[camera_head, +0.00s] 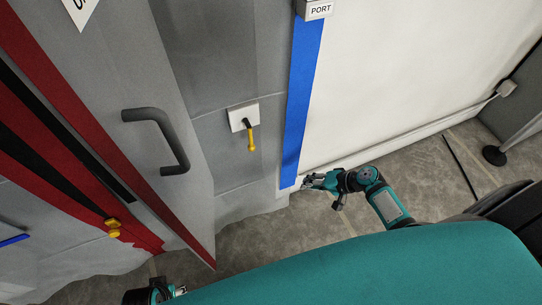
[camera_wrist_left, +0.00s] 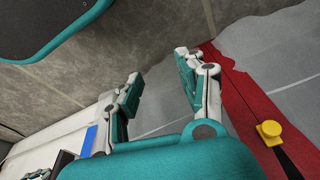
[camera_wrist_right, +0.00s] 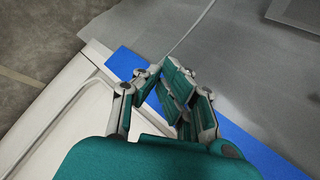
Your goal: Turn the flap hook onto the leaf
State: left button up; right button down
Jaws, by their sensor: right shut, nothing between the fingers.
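The leaf (camera_head: 170,60) is a grey door panel with a dark bar handle (camera_head: 165,138) and a red edge strip, at the left of the head view. The hook (camera_head: 251,138), dark at the top with a yellow grip, hangs down from a white plate (camera_head: 243,116) on the grey wall right of the leaf. My right gripper (camera_head: 309,181) is shut and empty, low by the foot of the blue strip, apart from the hook. My left gripper (camera_wrist_left: 160,72) is open and empty in the left wrist view; only a bit shows at the head view's bottom edge.
A blue vertical strip (camera_head: 301,90) divides the grey wall from a white panel (camera_head: 410,70). A dark post base (camera_head: 494,155) stands at the right. The floor (camera_head: 440,170) between is mostly clear.

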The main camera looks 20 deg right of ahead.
aim_at(251, 139)
pick_arm(q)
notch_tip(251, 139, up, 8)
jog(key=s+d+t+b, duration=0.1)
jog(key=b, duration=0.7)
jog(key=shift+s, duration=0.3)
pick_arm(e)
jog(key=w+r+n+t+y, duration=0.2)
jog(key=r+y, duration=0.6)
jog(key=r, duration=1.1)
jog(key=shift+w+d+r+n+t, duration=0.15)
jog(key=shift+w+d+n+t, duration=0.2)
jog(key=shift+w, duration=0.8)
pick_arm(q)
jog(key=shift+f, duration=0.1)
pick_arm(e)
jog(key=s+a+x, duration=0.1)
jog(key=s+x, duration=0.1)
jog(key=x, duration=1)
jog(key=shift+a, duration=0.55)
pick_arm(q)
jog(key=shift+f, duration=0.15)
pick_arm(e)
jog(key=shift+w, duration=0.1)
pick_arm(q)
jog(key=shift+f+b, duration=0.3)
jog(key=shift+b, duration=0.2)
pick_arm(e)
jog(key=shift+a+y, duration=0.2)
jog(key=shift+y, duration=0.1)
